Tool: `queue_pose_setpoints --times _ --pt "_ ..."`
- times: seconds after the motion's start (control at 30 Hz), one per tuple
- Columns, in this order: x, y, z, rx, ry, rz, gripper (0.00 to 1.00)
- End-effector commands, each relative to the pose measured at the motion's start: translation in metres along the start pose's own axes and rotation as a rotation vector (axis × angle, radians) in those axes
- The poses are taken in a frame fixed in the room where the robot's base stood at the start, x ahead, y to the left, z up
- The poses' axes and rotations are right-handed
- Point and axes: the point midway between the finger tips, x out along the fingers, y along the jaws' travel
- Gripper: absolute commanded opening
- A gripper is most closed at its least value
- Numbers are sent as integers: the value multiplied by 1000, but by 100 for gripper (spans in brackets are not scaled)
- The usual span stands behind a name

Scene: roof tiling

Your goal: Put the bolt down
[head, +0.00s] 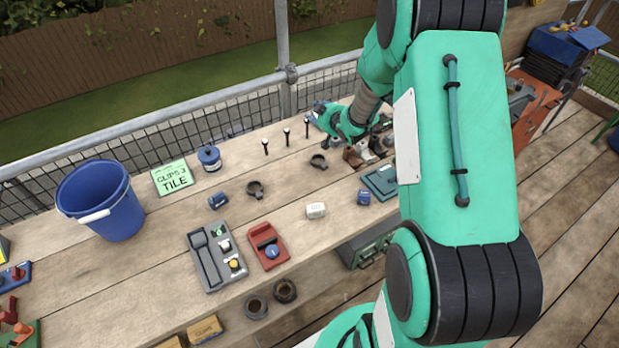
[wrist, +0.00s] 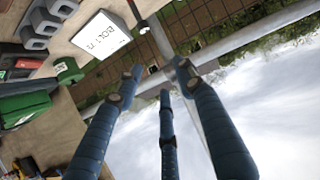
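Three slim bolts with dark heads stand upright in a row on the wooden bench: one on the left (head: 265,147), one in the middle (head: 286,137) and one on the right (head: 308,128). My gripper (head: 317,117) is at the right-hand bolt, at the back of the bench. In the wrist view my blue fingers (wrist: 158,75) are spread apart, and no bolt shows clasped between them. A dark bolt head (wrist: 142,28) shows beyond the fingertips. Whether a finger touches the right-hand bolt I cannot tell.
A green card (head: 173,177), a blue bucket (head: 100,200), a grey tray (head: 205,262) and a red tray (head: 268,246) are to the left. A metal railing (head: 180,107) runs behind the bench.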

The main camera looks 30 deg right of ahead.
Motion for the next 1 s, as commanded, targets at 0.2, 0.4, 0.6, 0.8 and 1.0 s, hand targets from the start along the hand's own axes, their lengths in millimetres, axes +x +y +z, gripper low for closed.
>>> queue_pose_setpoints --times 0.2,0.4,0.6,0.8,1.0 --pt "-60 -18 -64 -5 -90 43 38" --pt "-128 -42 -102 13 -177 64 38" --pt "-205 -74 -124 42 -261 63 38" --pt "-288 -112 -129 77 -345 37 38" --pt "-375 -152 -117 109 -431 -15 38"
